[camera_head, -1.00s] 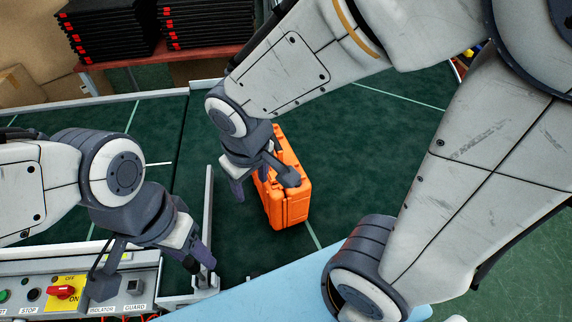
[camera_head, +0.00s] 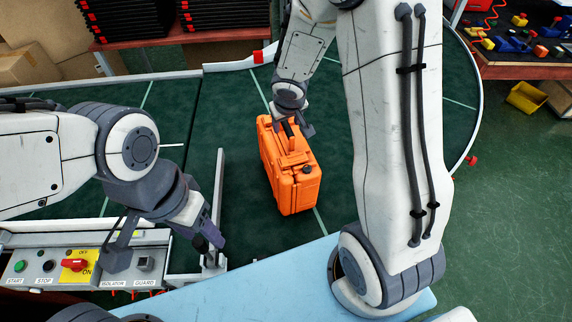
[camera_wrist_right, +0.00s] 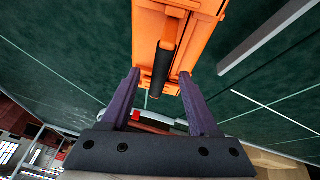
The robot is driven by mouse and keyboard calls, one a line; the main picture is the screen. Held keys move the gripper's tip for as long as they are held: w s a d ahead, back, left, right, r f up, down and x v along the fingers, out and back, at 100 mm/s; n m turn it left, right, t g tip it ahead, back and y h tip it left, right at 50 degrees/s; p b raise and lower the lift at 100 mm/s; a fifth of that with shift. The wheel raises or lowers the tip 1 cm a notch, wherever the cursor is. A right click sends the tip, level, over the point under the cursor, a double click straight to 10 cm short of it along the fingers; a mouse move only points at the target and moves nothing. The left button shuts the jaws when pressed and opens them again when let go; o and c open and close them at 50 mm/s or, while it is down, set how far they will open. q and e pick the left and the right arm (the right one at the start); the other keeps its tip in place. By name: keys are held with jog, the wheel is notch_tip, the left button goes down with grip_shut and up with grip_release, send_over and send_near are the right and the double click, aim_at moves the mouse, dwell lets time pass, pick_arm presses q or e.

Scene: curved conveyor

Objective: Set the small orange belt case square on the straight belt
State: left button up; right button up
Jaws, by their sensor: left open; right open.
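The orange case (camera_head: 290,178) stands on the green belt in the head view, its long side running from upper left to lower right. In the right wrist view the case (camera_wrist_right: 205,30) shows at the top with its dark handle (camera_wrist_right: 160,75) pointing between the fingers. My right gripper (camera_head: 297,130) is open at the far end of the case, partly hidden by my wrist; its open fingers (camera_wrist_right: 162,90) lie either side of the handle's line. I cannot tell if they touch it. My left gripper (camera_head: 170,250) is open and empty over the control panel's edge.
The straight belt (camera_head: 165,100) lies to the left, the curved belt (camera_head: 240,140) under the case. A metal guide rail (camera_head: 218,195) stands between the case and my left gripper. A control panel (camera_head: 60,262) sits at the front left. A yellow bin (camera_head: 527,97) is on the floor at right.

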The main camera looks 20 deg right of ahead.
aim_at(287, 125)
jog(key=b+x, duration=0.1)
jog(key=x, duration=0.2)
grip_shut()
dwell(1.3)
